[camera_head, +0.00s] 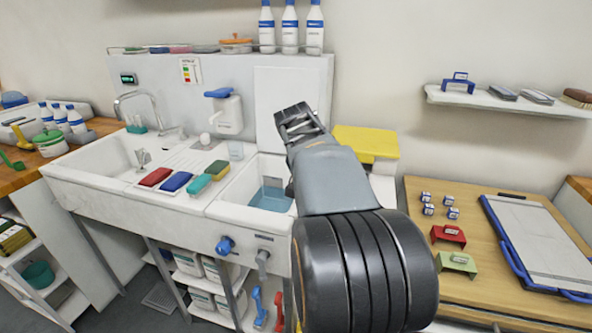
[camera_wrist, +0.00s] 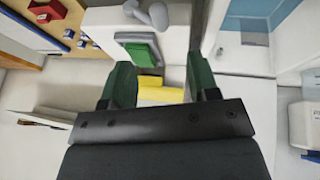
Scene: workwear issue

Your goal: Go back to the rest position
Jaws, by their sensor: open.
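My gripper (camera_head: 296,120) is raised in front of the white back panel, above the right sink basin (camera_head: 228,193). My grey and black arm reaches up to it from the lower right. In the wrist view the two dark green fingers of my gripper (camera_wrist: 160,82) stand wide apart. A yellow object shows between and beyond the fingers. I see nothing held, and the fingers appear clear of the things below.
A yellow-topped item (camera_head: 366,142) stands right behind my arm. Red, blue, teal and green-yellow pads lie on the drainboard (camera_head: 213,150). Bottles (camera_head: 290,28) stand above the panel. At right, a wooden table (camera_head: 478,215) holds small blocks and a blue-edged board (camera_head: 545,240), below a wall shelf (camera_head: 510,104).

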